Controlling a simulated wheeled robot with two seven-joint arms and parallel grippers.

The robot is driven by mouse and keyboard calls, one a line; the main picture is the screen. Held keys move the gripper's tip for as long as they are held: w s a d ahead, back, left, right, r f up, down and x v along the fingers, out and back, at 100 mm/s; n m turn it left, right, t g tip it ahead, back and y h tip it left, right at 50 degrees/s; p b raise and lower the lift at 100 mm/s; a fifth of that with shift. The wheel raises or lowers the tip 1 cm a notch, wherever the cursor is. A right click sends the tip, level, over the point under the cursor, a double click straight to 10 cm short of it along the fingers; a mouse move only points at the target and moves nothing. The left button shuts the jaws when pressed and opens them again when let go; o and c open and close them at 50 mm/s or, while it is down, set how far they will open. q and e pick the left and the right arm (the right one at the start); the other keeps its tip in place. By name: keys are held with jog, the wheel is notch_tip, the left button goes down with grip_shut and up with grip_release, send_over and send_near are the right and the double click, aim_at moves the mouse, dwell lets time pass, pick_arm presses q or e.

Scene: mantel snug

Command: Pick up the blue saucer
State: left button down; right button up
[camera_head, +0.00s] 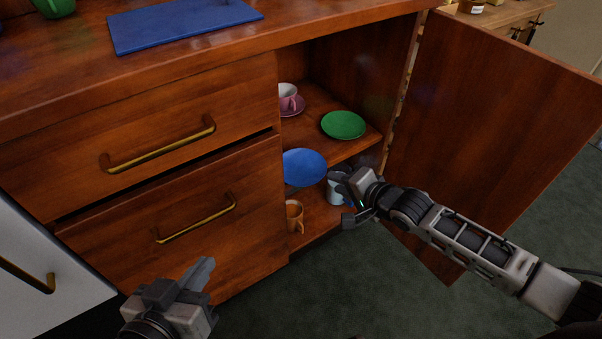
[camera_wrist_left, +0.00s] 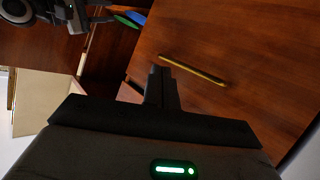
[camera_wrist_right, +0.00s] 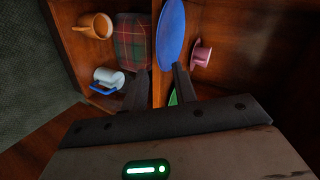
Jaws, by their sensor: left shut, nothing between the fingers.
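The blue saucer (camera_head: 304,167) lies at the front left of the cabinet's middle shelf, over its front edge. In the right wrist view the saucer (camera_wrist_right: 171,35) appears nearly edge-on, just ahead of the fingertips. My right gripper (camera_head: 345,198) is at the open cabinet front, to the right of and below the saucer. Its fingers (camera_wrist_right: 160,80) are apart with nothing clearly gripped; whether they touch the rim I cannot tell. My left gripper (camera_head: 206,268) is shut and empty in front of the lower drawer; its closed fingers show in the left wrist view (camera_wrist_left: 161,88).
A green saucer (camera_head: 343,125) and a pink cup (camera_head: 288,96) on a saucer share the shelf. Below stand an orange mug (camera_head: 294,216) and a white-and-blue mug (camera_head: 336,190). A plaid item (camera_wrist_right: 132,40) is there too. The open door (camera_head: 490,130) bounds the right.

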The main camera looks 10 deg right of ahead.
aim_at(302, 169)
jog(key=b+x, duration=0.3)
jog(key=x, duration=0.3)
pick_arm(q)
jog(key=shift+w+d+r+n+t+h, duration=0.15)
jog(key=shift+d+r+t+h, duration=0.15)
jog(key=shift+r, duration=0.2)
jog(key=shift+w+d+r+n+t+h, duration=0.1)
jog(key=shift+d+r+n+t+h, duration=0.15)
jog(key=shift+r+t, duration=0.2)
pick_arm(e)
grip_shut()
